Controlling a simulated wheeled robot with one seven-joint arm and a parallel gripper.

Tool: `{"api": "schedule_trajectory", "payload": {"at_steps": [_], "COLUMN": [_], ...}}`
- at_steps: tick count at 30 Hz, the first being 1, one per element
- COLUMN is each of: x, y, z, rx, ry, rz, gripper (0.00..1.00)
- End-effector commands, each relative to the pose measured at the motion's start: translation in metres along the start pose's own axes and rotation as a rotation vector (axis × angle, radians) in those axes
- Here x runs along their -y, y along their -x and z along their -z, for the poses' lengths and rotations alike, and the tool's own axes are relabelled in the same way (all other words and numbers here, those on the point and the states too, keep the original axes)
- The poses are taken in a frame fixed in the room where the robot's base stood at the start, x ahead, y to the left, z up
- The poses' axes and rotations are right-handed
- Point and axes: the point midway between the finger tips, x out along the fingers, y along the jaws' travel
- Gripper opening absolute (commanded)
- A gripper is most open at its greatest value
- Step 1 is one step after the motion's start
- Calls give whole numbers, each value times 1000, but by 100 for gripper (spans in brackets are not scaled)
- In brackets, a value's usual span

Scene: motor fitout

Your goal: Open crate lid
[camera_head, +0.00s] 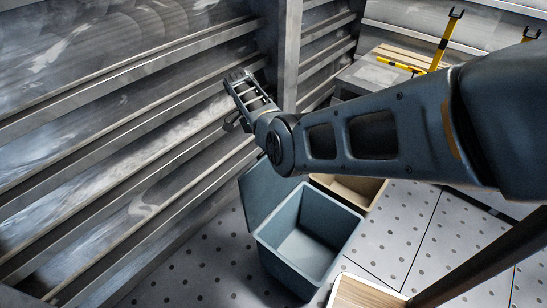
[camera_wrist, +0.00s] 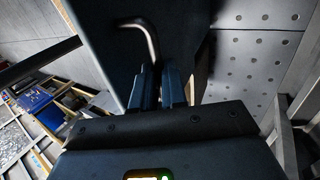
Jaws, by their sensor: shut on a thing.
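The blue-grey crate (camera_head: 309,236) stands on the dotted floor below my arm in the head view, and its empty inside shows. Its lid (camera_head: 266,190) is raised steeply at the crate's left side, towards the slatted wall, with its upper part behind my arm. In the wrist view the lid looks like a dark panel (camera_wrist: 185,32) close in front of my gripper (camera_wrist: 160,75). A bent metal handle (camera_wrist: 142,27) runs down towards the fingers. My gripper is shut on the handle; the exact contact is partly hidden by the fingers.
A tan-lined bin (camera_head: 352,188) stands behind the crate, and another wood-coloured bin (camera_head: 362,294) is at the front right. The slatted metal wall (camera_head: 120,130) is close on the left. Yellow-and-black bars (camera_head: 440,45) stand at the back right.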

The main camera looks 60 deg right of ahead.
Motion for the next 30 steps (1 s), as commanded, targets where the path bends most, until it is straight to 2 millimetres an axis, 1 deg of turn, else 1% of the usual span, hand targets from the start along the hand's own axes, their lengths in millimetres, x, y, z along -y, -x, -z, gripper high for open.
{"api": "schedule_trajectory", "payload": {"at_steps": [1,6,12,28,29,30], "x": [7,15,20,20,20,20], "y": [-13,-9,-6,-4,-4,-3], "z": [-3,-3,-4,-4,-4,-4], "rx": [7,8,9,11,11,10], "ry": [8,8,8,9,9,8], "rz": [-23,-60,-87,-96,-96,-95], "gripper": [0,0,0,0,15,19]}}
